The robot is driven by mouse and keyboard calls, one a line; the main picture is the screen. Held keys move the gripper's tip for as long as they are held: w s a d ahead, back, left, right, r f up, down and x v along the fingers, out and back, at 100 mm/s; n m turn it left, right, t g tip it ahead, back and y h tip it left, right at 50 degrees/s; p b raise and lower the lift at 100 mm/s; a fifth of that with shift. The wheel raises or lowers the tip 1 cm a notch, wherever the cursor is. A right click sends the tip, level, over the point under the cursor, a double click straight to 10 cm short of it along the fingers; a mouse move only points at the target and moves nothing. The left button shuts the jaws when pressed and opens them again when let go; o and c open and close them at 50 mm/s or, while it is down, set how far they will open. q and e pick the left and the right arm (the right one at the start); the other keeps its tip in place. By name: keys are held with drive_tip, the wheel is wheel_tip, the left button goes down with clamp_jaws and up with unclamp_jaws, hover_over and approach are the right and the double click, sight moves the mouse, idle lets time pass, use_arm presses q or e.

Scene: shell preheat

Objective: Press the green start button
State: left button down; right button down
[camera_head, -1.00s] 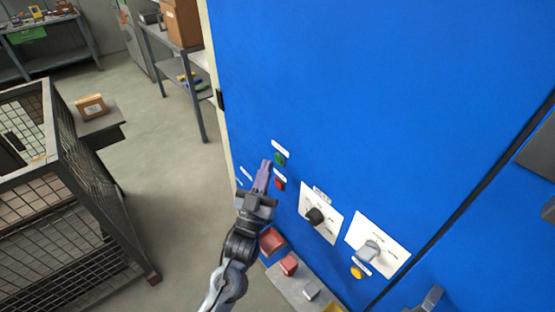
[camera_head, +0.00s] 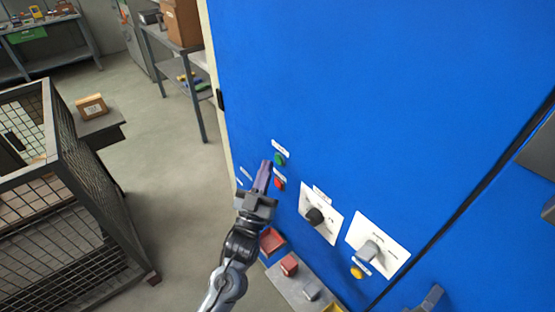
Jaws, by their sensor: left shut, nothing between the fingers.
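The green start button (camera_head: 280,159) is on the blue cabinet front (camera_head: 360,90), under a small white label. A red button (camera_head: 279,183) is just below it. My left gripper (camera_head: 265,163) is shut and empty, its fingertips just left of the green button in the picture. I cannot tell whether the fingertips touch the panel. My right gripper (camera_head: 433,297) shows only in part at the bottom right; its fingers are too unclear to tell their state.
Right of the buttons are a black knob (camera_head: 314,216) and a grey knob (camera_head: 369,250) on white plates, with a yellow button (camera_head: 357,272) below. A grey ledge (camera_head: 294,287) with small blocks juts out underneath. A mesh cage (camera_head: 80,220) stands at left.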

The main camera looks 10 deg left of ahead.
use_arm(q)
drive_tip(key=shift+w+d, duration=0.1)
idle(0.6)
drive_tip(key=shift+w+d, duration=0.2)
drive_tip(key=shift+w, duration=0.05)
drive_tip(key=shift+w+d, duration=0.25)
drive_tip(key=shift+w, duration=0.1)
idle(0.9)
drive_tip(key=shift+s+a, duration=0.1)
drive_tip(key=shift+s, duration=0.05)
drive_tip(key=shift+s+a+p, duration=0.4)
drive_tip(key=shift+s+p, duration=0.15)
idle(0.4)
drive_tip(key=shift+a, duration=0.1)
